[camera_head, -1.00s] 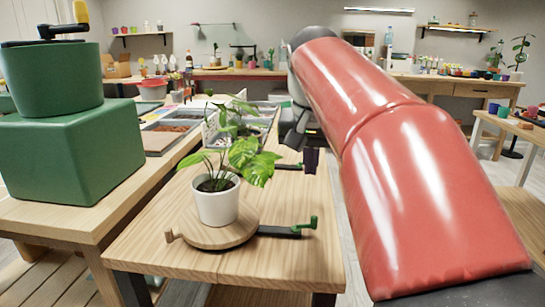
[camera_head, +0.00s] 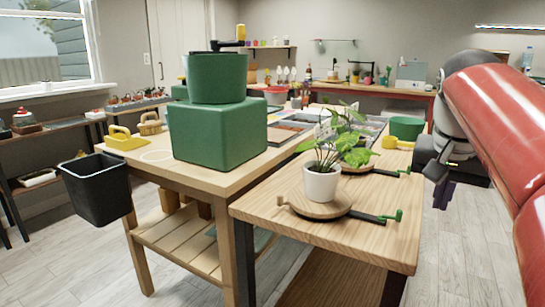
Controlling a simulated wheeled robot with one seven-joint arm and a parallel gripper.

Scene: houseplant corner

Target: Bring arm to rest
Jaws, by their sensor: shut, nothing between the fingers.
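My red arm (camera_head: 490,110) reaches in from the right edge. My gripper (camera_head: 441,196) hangs beyond the right side of the front table (camera_head: 330,233), with grey floor behind it in the picture. Its dark fingers point down and are shut, with nothing held. They are apart from the plant and the table. The fingertips are small, so fine detail is hard to see.
A leafy plant in a white pot (camera_head: 321,184) stands on a round wooden board (camera_head: 300,207) with a green-handled bar. Behind are a green bowl (camera_head: 406,128) and yellow scoop (camera_head: 397,144). A green box (camera_head: 217,135) stands left; a black bin (camera_head: 97,190) hangs there. Floor at right is clear.

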